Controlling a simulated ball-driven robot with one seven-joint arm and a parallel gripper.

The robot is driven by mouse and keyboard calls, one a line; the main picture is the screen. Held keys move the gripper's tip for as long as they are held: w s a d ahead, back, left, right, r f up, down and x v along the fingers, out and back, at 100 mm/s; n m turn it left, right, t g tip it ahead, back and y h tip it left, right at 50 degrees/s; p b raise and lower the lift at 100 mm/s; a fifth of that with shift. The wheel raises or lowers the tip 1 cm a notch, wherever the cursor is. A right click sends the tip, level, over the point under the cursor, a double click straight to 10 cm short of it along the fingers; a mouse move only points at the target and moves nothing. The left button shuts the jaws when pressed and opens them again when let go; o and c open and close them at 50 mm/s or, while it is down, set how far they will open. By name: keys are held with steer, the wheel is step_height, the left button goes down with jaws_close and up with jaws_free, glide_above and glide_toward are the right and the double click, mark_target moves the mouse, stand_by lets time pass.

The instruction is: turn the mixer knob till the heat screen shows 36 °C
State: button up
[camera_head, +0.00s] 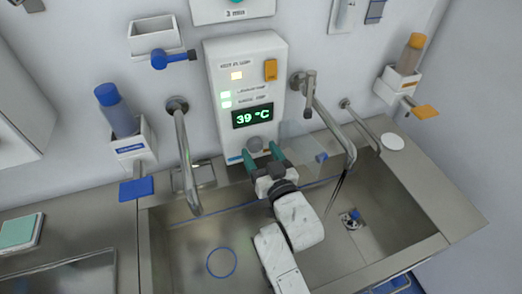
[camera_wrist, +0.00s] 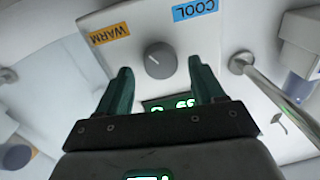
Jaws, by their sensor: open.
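The mixer knob (camera_head: 255,144) is a round grey knob at the bottom of the white wall panel (camera_head: 221,62). It also shows in the wrist view (camera_wrist: 160,60), with a pale mark on its face, between an orange WARM label (camera_wrist: 109,34) and a blue COOL label (camera_wrist: 195,9). The heat screen (camera_head: 252,116) reads 39 °C in green. My gripper (camera_head: 262,155) is open, its two green fingers pointing at the knob. In the wrist view the fingertips (camera_wrist: 160,66) lie either side of the knob; I cannot tell whether they touch it.
A steel sink (camera_head: 190,262) lies below my arm. A left spout (camera_head: 185,150) and a right spout (camera_head: 335,128) flank the panel, and a clear plate (camera_head: 300,140) stands close right of my gripper. Blue-capped (camera_head: 116,112) and orange-capped (camera_head: 411,55) dispensers hang on the wall.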

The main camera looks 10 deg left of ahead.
steer(key=shift+w+a, duration=0.2)
steer(key=shift+w, duration=0.1)
steer(key=shift+c, duration=0.2)
steer(key=c, duration=1)
steer(key=shift+n, duration=0.3)
steer(key=n, duration=0.3)
steer(key=shift+n, duration=0.3)
steer(key=shift+r+n+h, duration=0.1)
steer(key=shift+n+h, duration=0.3)
steer(key=shift+n, duration=1.7)
steer(key=shift+d, duration=0.1)
